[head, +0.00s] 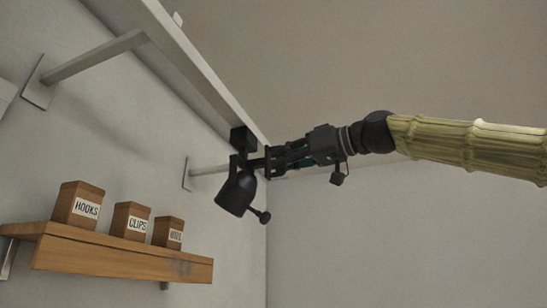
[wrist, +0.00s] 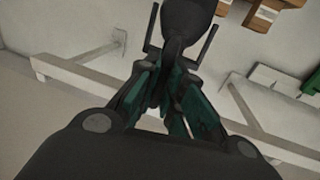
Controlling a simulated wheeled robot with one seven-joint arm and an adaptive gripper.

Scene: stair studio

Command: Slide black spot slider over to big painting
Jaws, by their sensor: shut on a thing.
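The black spot slider hangs from the pale rail (head: 200,72) on the wall brackets. Its block (head: 243,140) sits at the rail near the far end, and its lamp head (head: 236,192) hangs below, tilted, with a small knob at lower right. My gripper (head: 268,162) comes in from the right and is shut on the spot slider just below the block. In the wrist view the fingers (wrist: 176,70) close together at the dark lamp head (wrist: 186,16). The exact grip point is hidden there. I cannot make out a big painting in either view.
A wooden shelf (head: 120,261) below left carries boxes labelled HOOKS (head: 78,206) and CLIPS (head: 131,221) and a third box (head: 168,232). A wall bracket (head: 92,57) supports the rail at upper left. The rail between it and the slider looks clear.

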